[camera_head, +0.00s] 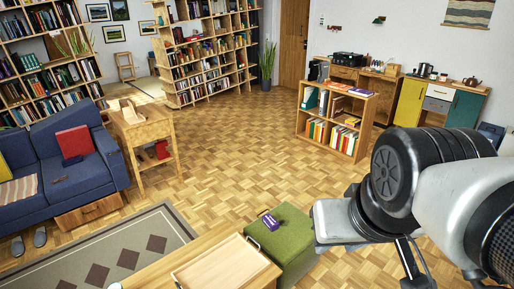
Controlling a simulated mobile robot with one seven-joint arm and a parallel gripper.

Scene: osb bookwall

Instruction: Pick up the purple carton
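A small purple carton (270,221) sits on top of a green cube-shaped ottoman (292,238), near its left back part. My arm fills the lower right of the view, with its big dark joint to the right of the ottoman. A pale block of my arm overlaps the ottoman's right edge in the picture. The carton is not covered by my arm, and nothing touches it from above. I cannot make out my gripper's fingers, so whether they are open or shut does not show.
A wooden table with a tray (215,262) stands left of the ottoman. A low bookcase (336,121) stands behind, with books and a purple item on top. A blue sofa (85,182) and a wooden side table (143,126) are at left. Open parquet floor lies between.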

